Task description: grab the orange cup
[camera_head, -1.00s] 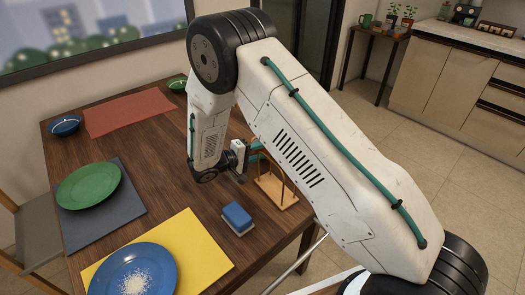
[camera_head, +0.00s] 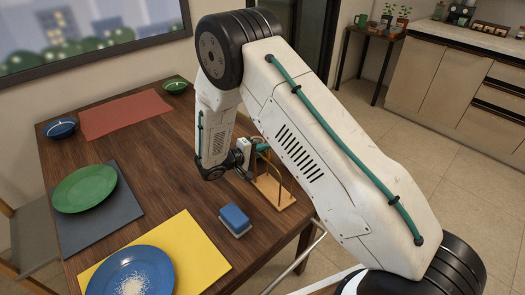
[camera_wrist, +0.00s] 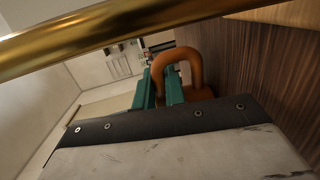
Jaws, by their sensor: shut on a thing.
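The orange cup (camera_wrist: 181,57) shows mainly as its curved handle in the wrist view; most of its body is hidden behind my gripper. My gripper (camera_wrist: 166,88) has two teal fingers, shut on one side of the handle. In the head view a small bit of orange shows at my gripper (camera_head: 260,146), beside the wooden rack (camera_head: 274,192) with thin brass rods. I cannot tell whether the cup touches the rack.
A brass rod (camera_wrist: 110,30) crosses close in front of the wrist view. On the wooden table, a blue sponge (camera_head: 235,218) lies near the rack. A green plate (camera_head: 84,188), blue plate (camera_head: 130,275) and small bowls (camera_head: 60,128) stand left.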

